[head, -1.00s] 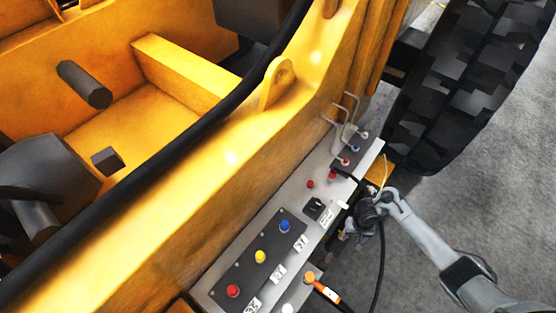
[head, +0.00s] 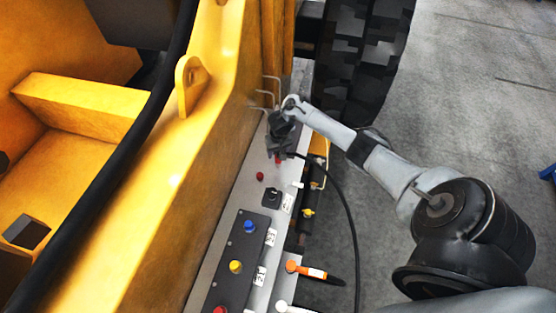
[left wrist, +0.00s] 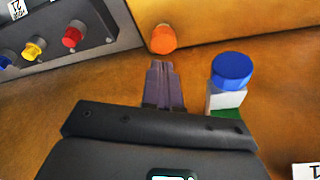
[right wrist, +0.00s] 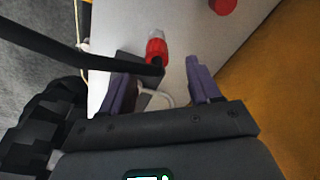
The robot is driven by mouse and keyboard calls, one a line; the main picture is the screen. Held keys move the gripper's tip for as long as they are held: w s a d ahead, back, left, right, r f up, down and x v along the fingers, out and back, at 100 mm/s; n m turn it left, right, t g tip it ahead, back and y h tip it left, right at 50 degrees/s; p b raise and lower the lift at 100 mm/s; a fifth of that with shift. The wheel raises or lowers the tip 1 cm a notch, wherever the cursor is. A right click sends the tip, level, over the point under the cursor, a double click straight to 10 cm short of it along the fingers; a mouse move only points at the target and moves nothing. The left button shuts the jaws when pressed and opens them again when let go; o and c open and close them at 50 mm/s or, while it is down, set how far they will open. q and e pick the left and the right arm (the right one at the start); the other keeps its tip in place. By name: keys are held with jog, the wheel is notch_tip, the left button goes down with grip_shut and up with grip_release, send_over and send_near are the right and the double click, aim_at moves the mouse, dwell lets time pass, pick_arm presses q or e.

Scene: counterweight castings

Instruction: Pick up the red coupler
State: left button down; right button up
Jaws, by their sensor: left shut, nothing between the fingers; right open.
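The red coupler (right wrist: 156,47) has a pale grey collar and a black body. In the right wrist view it lies ahead of my open right gripper (right wrist: 160,80), roughly in line with the gap between the fingers. A black hose (right wrist: 80,56) runs to its body from the left. In the head view a small part of the red coupler (head: 278,160) shows just below my right gripper (head: 277,150), which hides the rest. I cannot tell whether they touch. My left gripper (left wrist: 164,75) shows only in its own wrist view, shut and empty.
The grey panel holds a small red knob (head: 260,176), a black switch (head: 271,196), and blue (head: 249,226) and yellow (head: 236,267) buttons. An orange coupler (head: 292,266) sits lower. Bent rods (head: 272,92) stand beyond my right gripper.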

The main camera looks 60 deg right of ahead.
jog(key=shift+w+d+f+b, duration=0.15)
jog(key=shift+f+b, duration=0.1)
jog(key=shift+f, duration=0.7)
jog(key=shift+d+f+b, duration=0.15)
jog(key=shift+f+b, duration=0.1)
jog(key=shift+f, duration=0.75)
jog(key=shift+w+d+f+b, duration=0.15)
jog(key=shift+f+b, duration=0.1)
jog(key=shift+f, duration=0.7)
jog(key=shift+s, duration=0.1)
grip_shut()
